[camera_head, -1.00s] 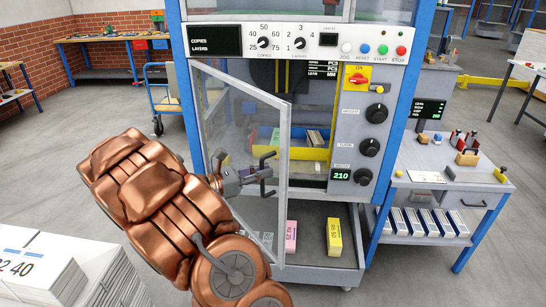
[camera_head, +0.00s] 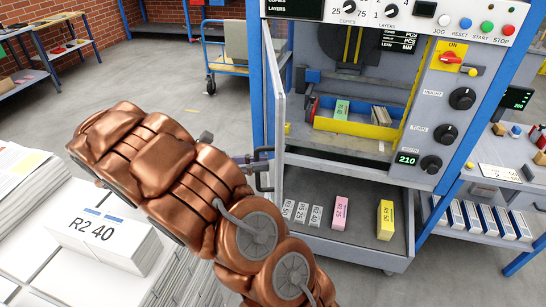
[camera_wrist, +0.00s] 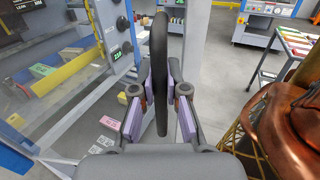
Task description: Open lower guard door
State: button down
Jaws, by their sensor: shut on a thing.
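The lower guard door (camera_head: 279,125) stands swung out from the machine front, seen almost edge-on in the head view. It has a light grey frame. Its dark handle (camera_head: 264,181) sticks out to the left, beside my copper arm. My gripper (camera_head: 250,160) is at that handle, mostly hidden behind the arm. In the wrist view, the gripper's pale purple pads (camera_wrist: 160,90) are shut on the black upright handle bar (camera_wrist: 161,45), one on each side.
Inside the opening are a blue and yellow bin (camera_head: 357,125) and a lower tray (camera_head: 360,225) with several labelled blocks. A paper stack labelled R2 40 (camera_head: 95,235) stands close at left. A blue cart (camera_head: 238,65) is behind on open floor.

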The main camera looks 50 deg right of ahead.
jog(key=shift+w+a+g, duration=0.3)
jog(key=shift+w+a, duration=0.1)
jog(key=c, duration=1.2)
grip_release()
jog(key=shift+r, duration=0.1)
notch_tip(320, 180, up, 10)
jog(key=shift+f, duration=0.1)
